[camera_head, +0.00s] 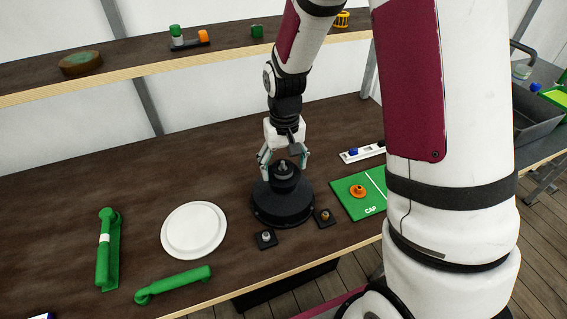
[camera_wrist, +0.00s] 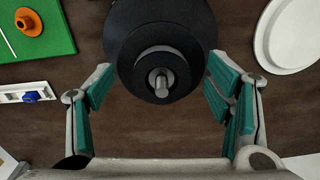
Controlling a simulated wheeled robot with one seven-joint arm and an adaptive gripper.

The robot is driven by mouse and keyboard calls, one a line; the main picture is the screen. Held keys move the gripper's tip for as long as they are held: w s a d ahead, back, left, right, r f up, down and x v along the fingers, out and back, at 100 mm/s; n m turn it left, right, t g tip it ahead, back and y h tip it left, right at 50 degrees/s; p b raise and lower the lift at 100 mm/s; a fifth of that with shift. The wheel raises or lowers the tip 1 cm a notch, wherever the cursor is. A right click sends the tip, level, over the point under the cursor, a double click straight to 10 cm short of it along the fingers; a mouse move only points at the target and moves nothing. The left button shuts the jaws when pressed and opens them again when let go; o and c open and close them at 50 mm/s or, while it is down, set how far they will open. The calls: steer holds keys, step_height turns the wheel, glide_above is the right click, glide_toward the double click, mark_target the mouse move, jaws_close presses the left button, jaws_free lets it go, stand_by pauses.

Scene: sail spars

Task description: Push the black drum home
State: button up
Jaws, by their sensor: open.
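The black drum (camera_head: 284,176) stands upright on a wide round black base (camera_head: 284,210) on the dark table. It has a metal pin at its top centre. It also shows in the wrist view (camera_wrist: 160,48), with the pin end facing the camera. My gripper (camera_head: 284,160) is directly above the drum, pointing down, with its fingers apart on either side of the drum's top. In the wrist view the teal finger pads (camera_wrist: 163,100) flank the drum with gaps visible. I cannot tell how far the drum sits down into the base.
A green CAP board (camera_head: 352,205) with an orange knob lies right of the base. Two small black blocks (camera_head: 266,238) sit in front. A white plate (camera_head: 194,230) and green handles (camera_head: 174,284) lie to the left. A shelf (camera_head: 130,75) runs along the back.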

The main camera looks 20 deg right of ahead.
step_height(320, 180, up, 12)
stand_by(0.5)
steer(key=shift+r, duration=0.1)
steer(key=s+r+t+b, duration=0.1)
steer(key=s+r+t, duration=0.1)
steer(key=s+r, duration=0.4)
steer(key=s+r+n+t+b, duration=0.1)
steer(key=s+r+t, duration=0.2)
steer(key=s, duration=0.8)
steer(key=shift+s+r+t, duration=0.3)
steer(key=shift+s+r, duration=0.05)
steer(key=shift+r, duration=1.05)
